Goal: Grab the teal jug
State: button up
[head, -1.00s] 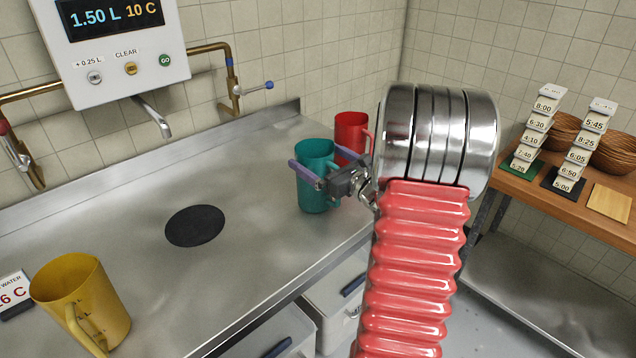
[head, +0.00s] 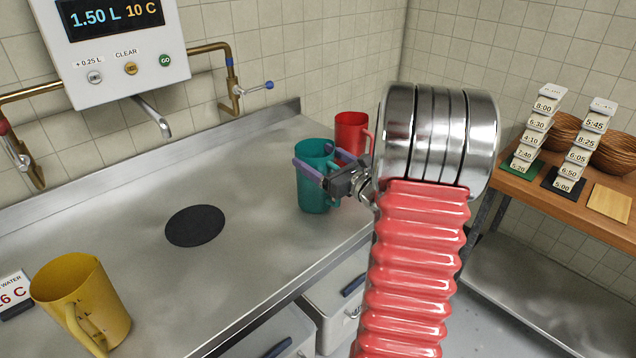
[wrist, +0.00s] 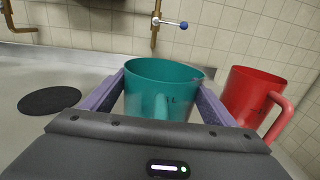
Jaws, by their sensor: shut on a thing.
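The teal jug (head: 315,190) stands upright on the steel counter, in front of the red jug (head: 350,133). My gripper (head: 326,165) is shut on the teal jug, with one purple finger on each side of its body. In the wrist view the teal jug (wrist: 165,75) sits between the two fingers (wrist: 160,98), with its handle towards my palm. Its lower part is hidden there behind my gripper. The red jug (wrist: 252,92) stands close to the right finger in that view.
A yellow jug (head: 82,300) stands at the front left. A black round mat (head: 195,226) lies bare on the counter (head: 260,250). A dispenser panel (head: 120,45) with spout and brass pipes is on the wall. A wooden shelf (head: 560,205) with tags and baskets is at right.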

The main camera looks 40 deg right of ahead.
jog(key=shift+c, duration=1.3)
notch_tip(320, 180, up, 10)
jog(key=shift+s, duration=0.1)
